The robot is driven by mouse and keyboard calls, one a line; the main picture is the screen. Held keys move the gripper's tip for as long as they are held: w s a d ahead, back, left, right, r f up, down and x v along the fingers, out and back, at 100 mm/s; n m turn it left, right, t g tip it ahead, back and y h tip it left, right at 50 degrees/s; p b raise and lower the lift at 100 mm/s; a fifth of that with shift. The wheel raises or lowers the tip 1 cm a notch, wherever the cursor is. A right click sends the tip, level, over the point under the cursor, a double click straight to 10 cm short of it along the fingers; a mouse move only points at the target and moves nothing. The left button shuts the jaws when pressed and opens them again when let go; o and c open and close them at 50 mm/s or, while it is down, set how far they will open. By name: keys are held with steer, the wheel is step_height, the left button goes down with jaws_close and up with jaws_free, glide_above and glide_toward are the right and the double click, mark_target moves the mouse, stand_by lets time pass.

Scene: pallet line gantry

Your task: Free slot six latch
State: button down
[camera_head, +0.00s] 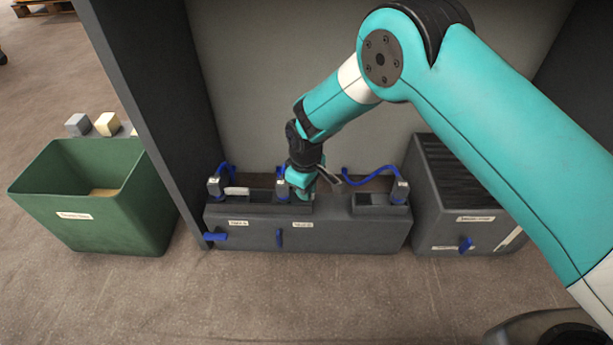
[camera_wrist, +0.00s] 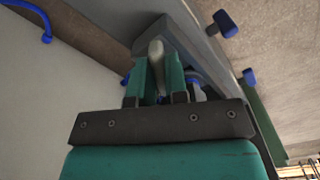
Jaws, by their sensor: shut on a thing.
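A long dark slotted unit (camera_head: 345,232) stands on the floor against the back panel. Small white labels (camera_head: 238,223) on its front are too small to read surely. I cannot tell which is slot six. My gripper (camera_head: 303,188) is down at the middle of the unit's top, beside a grey connector with a blue cable. In the wrist view my gripper (camera_wrist: 158,78) is shut on a pale, rounded bar (camera_wrist: 156,52) between its fingers.
A dark ribbed box (camera_head: 465,205) with a blue handle stands to the right. A green bin (camera_head: 95,205) stands left, outside the dark side wall (camera_head: 150,90); small blocks (camera_head: 107,124) lie behind it. Blue cables (camera_head: 370,173) loop behind the unit.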

steer(key=m+p, duration=0.2)
steer(key=m, duration=0.1)
steer(key=m+p, duration=0.2)
steer(key=shift+s+a+r+m, duration=0.1)
steer(key=shift+s+r+m, duration=0.05)
steer(key=shift+m, duration=0.25)
steer(key=m+p, duration=0.2)
steer(key=m, duration=0.3)
steer(key=shift+a+m, duration=0.15)
steer(key=shift+m, duration=0.25)
steer(key=c, duration=1.1)
jaws_free()
steer(key=shift+p, duration=0.3)
step_height(320, 180, up, 17)
steer(key=p, duration=0.6)
steer(key=shift+p, duration=0.4)
